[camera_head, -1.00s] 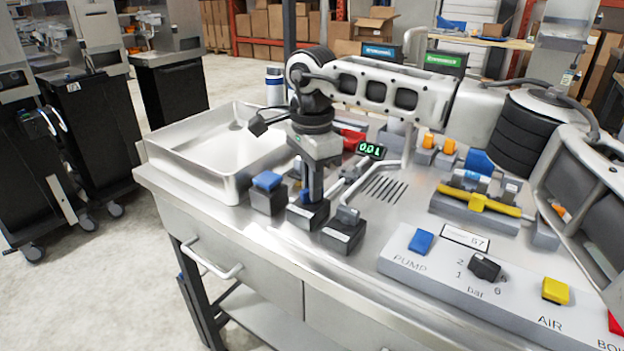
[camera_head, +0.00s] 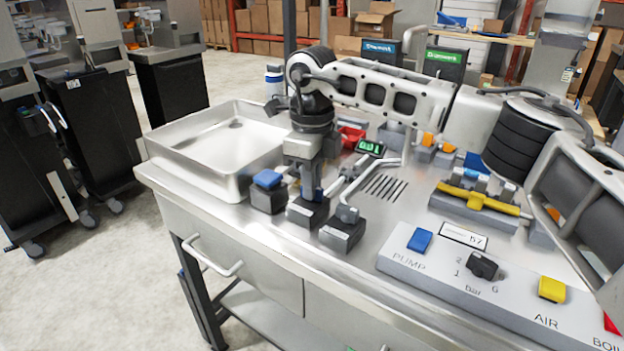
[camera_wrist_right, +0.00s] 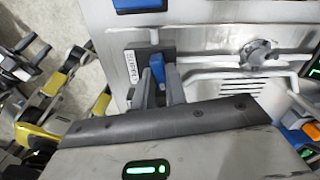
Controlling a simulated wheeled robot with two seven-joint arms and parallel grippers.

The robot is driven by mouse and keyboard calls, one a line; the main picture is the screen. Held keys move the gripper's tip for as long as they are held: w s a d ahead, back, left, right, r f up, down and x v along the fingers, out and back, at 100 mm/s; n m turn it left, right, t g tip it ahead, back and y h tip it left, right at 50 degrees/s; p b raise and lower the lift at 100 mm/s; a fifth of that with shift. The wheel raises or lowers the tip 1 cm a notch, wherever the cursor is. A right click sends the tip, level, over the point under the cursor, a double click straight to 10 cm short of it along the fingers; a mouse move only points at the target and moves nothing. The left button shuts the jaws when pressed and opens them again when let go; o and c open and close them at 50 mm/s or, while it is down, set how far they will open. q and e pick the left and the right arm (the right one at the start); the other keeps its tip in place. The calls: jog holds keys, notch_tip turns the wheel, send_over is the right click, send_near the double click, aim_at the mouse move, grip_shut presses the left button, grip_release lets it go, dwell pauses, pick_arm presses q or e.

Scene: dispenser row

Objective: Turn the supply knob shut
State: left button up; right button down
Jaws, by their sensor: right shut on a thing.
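The supply knob is a blue handle (camera_wrist_right: 157,68) in the right wrist view, on a dark block (camera_wrist_right: 132,72) with a white SUPPLY label. My right gripper (camera_wrist_right: 159,82) points down with its fingers on both sides of the knob, shut on it. In the head view the right gripper (camera_head: 311,188) stands over the dark block (camera_head: 307,213) at the bench's front edge, and its fingers hide the knob. My left gripper is in neither view now.
A second dark block (camera_head: 342,235) with a metal lever stands close on the right, and a blue-topped block (camera_head: 267,192) on the left. A steel basin (camera_head: 215,150) lies behind left.

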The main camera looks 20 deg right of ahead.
jog(key=shift+m, duration=1)
jog(key=c, duration=1.4)
grip_release()
jog(key=shift+c, duration=0.2)
jog(key=shift+r, duration=0.1)
notch_tip(320, 180, up, 16)
